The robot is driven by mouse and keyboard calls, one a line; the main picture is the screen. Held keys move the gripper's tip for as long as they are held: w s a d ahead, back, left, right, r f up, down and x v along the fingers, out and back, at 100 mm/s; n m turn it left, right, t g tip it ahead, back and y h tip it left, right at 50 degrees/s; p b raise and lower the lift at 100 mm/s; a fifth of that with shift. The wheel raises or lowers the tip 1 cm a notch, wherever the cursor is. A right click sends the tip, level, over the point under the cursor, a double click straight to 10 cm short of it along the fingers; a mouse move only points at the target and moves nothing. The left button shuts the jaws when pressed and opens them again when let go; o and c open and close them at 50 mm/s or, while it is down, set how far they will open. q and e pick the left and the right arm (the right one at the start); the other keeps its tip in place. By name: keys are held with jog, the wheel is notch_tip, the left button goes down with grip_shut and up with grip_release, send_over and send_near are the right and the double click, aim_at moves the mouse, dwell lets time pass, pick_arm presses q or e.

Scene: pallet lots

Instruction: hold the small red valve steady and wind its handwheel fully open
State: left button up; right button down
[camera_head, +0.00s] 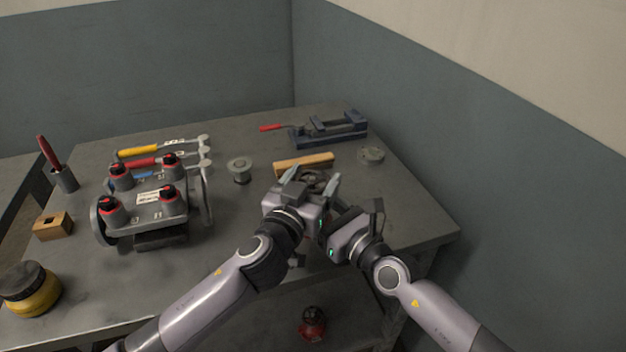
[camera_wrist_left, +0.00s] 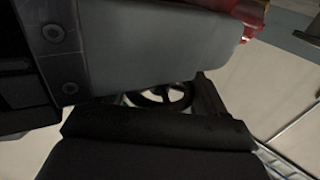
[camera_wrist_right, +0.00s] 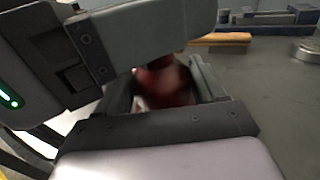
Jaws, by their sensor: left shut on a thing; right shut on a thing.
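The small red valve is held between my two grippers above the front right of the workbench. Its red body (camera_wrist_right: 168,82) shows between the fingers in the right wrist view, and a red part (camera_wrist_left: 240,8) is at the top of the left wrist view. Its dark spoked handwheel (camera_wrist_left: 165,97) lies between my left fingers. My left gripper (camera_head: 311,182) is shut on the handwheel. My right gripper (camera_head: 352,214) is shut on the valve body, which is mostly hidden in the head view.
A manifold with red-black knobs (camera_head: 150,212) stands left, with wrenches (camera_head: 150,152) behind it. A flanged spool (camera_head: 239,168), wooden bar (camera_head: 304,164), blue vise (camera_head: 330,130) and grey disc (camera_head: 371,155) are behind my grippers. Another red object (camera_head: 312,324) sits below.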

aim_at(313, 179)
pick_arm(q)
jog(key=shift+d+r+n+t+y, duration=0.1)
jog(key=shift+n+t+y, duration=0.5)
jog(key=shift+n+y, duration=0.95)
jog(key=shift+y, duration=0.45)
jog(key=o, duration=1.1)
notch_tip(313, 179, up, 10)
jog(key=shift+f, duration=0.1)
